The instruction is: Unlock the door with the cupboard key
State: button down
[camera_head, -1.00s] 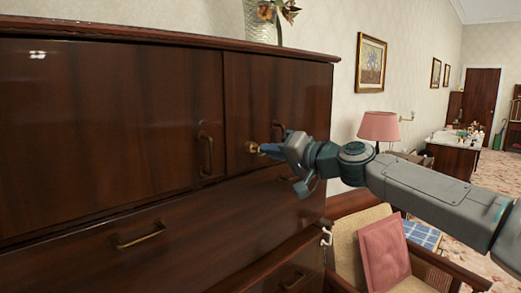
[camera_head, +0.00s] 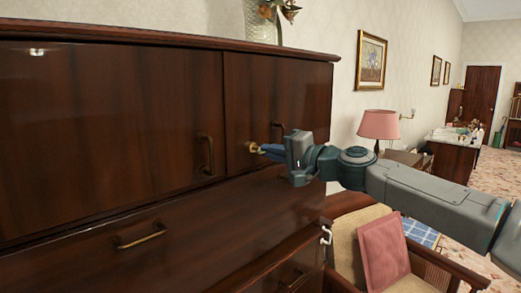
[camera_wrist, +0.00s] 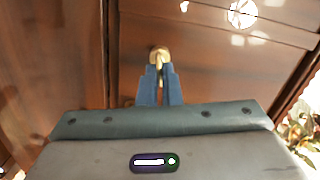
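The dark wooden cupboard (camera_head: 95,125) fills the left of the head view. Its right door (camera_head: 290,95) appears closed. A small brass key (camera_head: 253,147) is at the lock near this door's left edge. It also shows in the wrist view (camera_wrist: 159,61), in front of a round brass keyhole plate (camera_wrist: 158,52). My gripper (camera_head: 264,149) reaches it from the right. In the wrist view, the blue fingers of my gripper (camera_wrist: 160,75) close in on the key's near end and appear shut on it. How deep the key sits in the lock is hidden.
A brass handle (camera_head: 279,132) on the right door is just behind my fingers. The left door has another handle (camera_head: 206,153). A drawer with a pull (camera_head: 139,235) lies below. A chair with a pink cushion (camera_head: 384,251) stands at the lower right.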

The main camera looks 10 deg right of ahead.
jog(key=shift+m, duration=1.3)
jog(key=shift+p, duration=0.35)
jog(key=c, duration=2)
grip_release()
jog(key=shift+m, duration=0.5)
jog(key=o, duration=0.5)
jog(key=shift+c, duration=0.2)
jog(key=shift+f, duration=0.1)
